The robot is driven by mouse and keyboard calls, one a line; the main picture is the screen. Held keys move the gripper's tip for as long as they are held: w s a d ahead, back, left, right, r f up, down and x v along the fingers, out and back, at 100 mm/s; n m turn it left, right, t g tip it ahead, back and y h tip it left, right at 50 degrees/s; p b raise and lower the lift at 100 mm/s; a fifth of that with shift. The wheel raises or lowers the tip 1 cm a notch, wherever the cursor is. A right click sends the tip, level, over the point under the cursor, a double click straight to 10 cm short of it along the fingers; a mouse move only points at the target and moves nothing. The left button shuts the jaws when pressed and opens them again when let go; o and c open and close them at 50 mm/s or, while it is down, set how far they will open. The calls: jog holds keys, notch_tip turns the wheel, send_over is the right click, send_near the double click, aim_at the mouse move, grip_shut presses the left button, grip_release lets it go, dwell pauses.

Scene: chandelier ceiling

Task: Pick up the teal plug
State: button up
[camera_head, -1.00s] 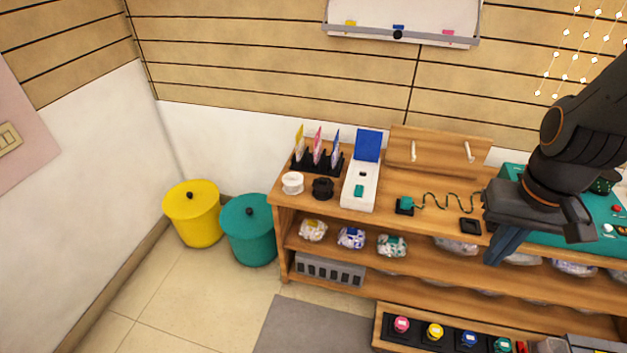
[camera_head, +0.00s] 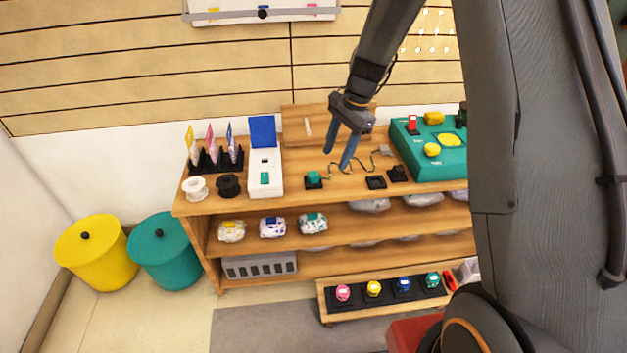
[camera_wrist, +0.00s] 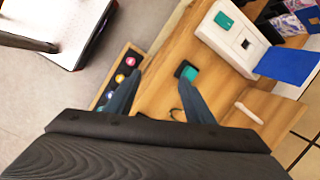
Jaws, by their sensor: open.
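In the wrist view the plug (camera_wrist: 189,72) shows just past the tip of the right-hand finger. My gripper (camera_head: 336,159) is open and empty, pointing down above the bench, a little right of the plug in the head view. In the wrist view its fingers (camera_wrist: 158,77) are spread, and the plug lies off to the right of the gap between them. The plug's lower part is hidden in its base.
A white box (camera_head: 266,187) with a raised blue lid stands left of the plug. Black and white spools and a black rack stand farther left. An empty black square holder (camera_head: 376,182) lies to the right, before a teal board (camera_head: 430,170). A wooden panel (camera_head: 300,126) stands behind.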

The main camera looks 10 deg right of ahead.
jog(key=w+a+f+m+y+b, duration=0.1)
jog(key=w+a+f+m+y, duration=0.1)
jog(key=w+f+m, duration=0.5)
jog(key=shift+n, duration=0.9)
jog(key=shift+w+a+f+p, duration=0.35)
jog(key=shift+w+a+f, duration=0.1)
jog(key=shift+f, duration=0.9)
jog(key=shift+w+a+f+p, duration=0.35)
jog(key=shift+a+f, duration=0.1)
jog(key=shift+f, duration=0.85)
jog(key=shift+w+a+f+p, duration=0.3)
jog(key=shift+w+a+f, duration=0.15)
jog(key=shift+f, duration=0.9)
jog(key=c, duration=1.1)
notch_tip(320, 180, up, 10)
jog(key=f+b, duration=0.1)
jog(key=b, duration=0.1)
notch_tip(320, 180, up, 5)
jog(key=p, duration=0.3)
send_over(314, 173)
jog(key=d, duration=0.1)
jog(key=shift+d+r, duration=0.2)
